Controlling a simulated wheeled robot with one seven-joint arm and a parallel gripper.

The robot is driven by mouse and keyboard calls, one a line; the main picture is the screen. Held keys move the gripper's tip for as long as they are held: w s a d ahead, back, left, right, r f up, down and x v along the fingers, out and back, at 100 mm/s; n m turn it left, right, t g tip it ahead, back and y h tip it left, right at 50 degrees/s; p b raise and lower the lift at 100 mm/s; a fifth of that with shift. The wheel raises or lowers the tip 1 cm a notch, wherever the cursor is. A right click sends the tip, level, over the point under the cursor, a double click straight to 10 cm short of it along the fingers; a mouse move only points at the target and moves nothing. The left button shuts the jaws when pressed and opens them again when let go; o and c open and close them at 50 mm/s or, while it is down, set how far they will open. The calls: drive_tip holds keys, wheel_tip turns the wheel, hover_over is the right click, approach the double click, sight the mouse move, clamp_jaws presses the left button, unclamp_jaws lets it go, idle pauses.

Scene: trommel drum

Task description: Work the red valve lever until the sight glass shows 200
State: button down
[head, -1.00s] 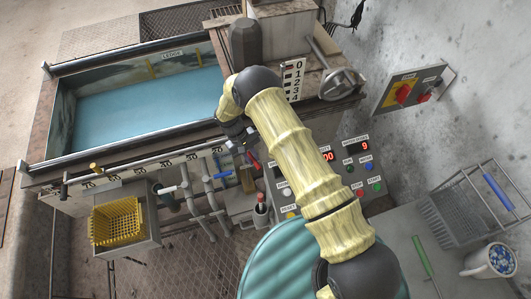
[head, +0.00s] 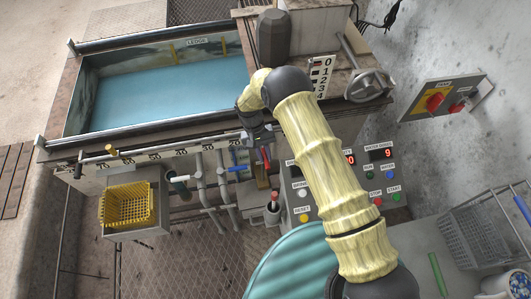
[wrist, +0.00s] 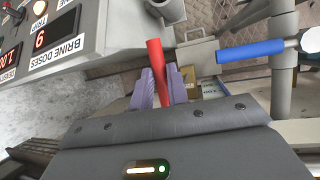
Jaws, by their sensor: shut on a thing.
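The red valve lever (wrist: 155,60) stands between the two purple fingers of my gripper (wrist: 159,88) in the wrist view. My gripper is shut on the lever, whose red end sticks out beyond the fingertips. In the head view, my gripper (head: 260,140) is at the front of the tank, with a bit of the red lever (head: 266,154) showing beneath it. I cannot make out a sight glass or its reading; my arm covers part of the area.
A blue lever (wrist: 250,50) on a pipe is close beside the red one. A control panel (head: 330,195) with buttons and red displays stands right of my gripper. The blue-water tank (head: 165,90) lies behind, and a yellow basket (head: 128,205) is at left.

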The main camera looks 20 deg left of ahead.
drive_tip(key=shift+s, duration=0.2)
drive_tip(key=c, duration=1.4)
unclamp_jaws()
drive_tip(key=shift+o, duration=0.2)
drive_tip(key=shift+w, duration=0.1)
drive_tip(key=v, duration=1.7)
drive_tip(key=shift+w+a, duration=0.15)
drive_tip(key=shift+r, duration=0.1)
